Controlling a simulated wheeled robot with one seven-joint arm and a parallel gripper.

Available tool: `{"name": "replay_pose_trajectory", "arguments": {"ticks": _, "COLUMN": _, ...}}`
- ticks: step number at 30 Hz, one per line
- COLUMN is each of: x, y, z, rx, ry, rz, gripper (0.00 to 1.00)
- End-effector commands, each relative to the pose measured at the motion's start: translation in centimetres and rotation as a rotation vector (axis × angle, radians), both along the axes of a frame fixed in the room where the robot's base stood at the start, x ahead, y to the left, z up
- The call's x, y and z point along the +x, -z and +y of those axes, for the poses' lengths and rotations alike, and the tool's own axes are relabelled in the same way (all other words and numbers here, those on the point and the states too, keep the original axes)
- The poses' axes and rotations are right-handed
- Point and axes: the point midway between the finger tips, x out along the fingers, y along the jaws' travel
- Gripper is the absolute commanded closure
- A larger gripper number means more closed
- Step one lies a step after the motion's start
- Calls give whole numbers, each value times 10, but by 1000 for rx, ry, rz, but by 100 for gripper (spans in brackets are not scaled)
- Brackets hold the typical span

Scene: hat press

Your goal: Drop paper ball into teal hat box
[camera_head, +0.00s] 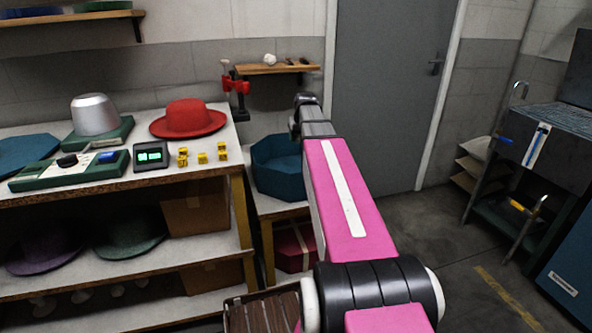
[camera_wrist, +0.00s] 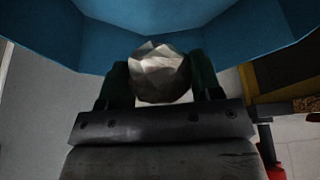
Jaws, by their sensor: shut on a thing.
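The teal hat box (camera_head: 274,172) is open-topped and many-sided. It stands on a low stand right of the workbench in the head view, partly behind my arm. Its teal walls (camera_wrist: 60,35) fill the top of the wrist view. My gripper (camera_wrist: 162,78) is shut on the paper ball (camera_wrist: 158,70), a pale, faceted ball between two dark green fingers. The ball overlaps the near part of the box in the wrist view; I cannot tell whether it is over the opening. In the head view, my arm hides the fingers and the held ball.
The workbench (camera_head: 150,178) holds a red hat (camera_head: 188,119), a hat press (camera_head: 95,115), and several yellow blocks. A wall shelf (camera_head: 262,70) behind the box bears a white round thing (camera_head: 269,59). A dark red box (camera_head: 294,248) sits below.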

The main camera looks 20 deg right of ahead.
Motion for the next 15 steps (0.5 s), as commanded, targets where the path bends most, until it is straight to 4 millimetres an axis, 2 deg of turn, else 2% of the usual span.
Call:
{"name": "replay_pose_trajectory", "arguments": {"ticks": 9, "x": 0, "y": 34, "z": 0, "rx": 0, "ry": 0, "rz": -1, "gripper": 62}}
{"name": "replay_pose_trajectory", "arguments": {"ticks": 15, "x": 0, "y": 42, "z": 0, "rx": 0, "ry": 0, "rz": -1, "gripper": 62}}
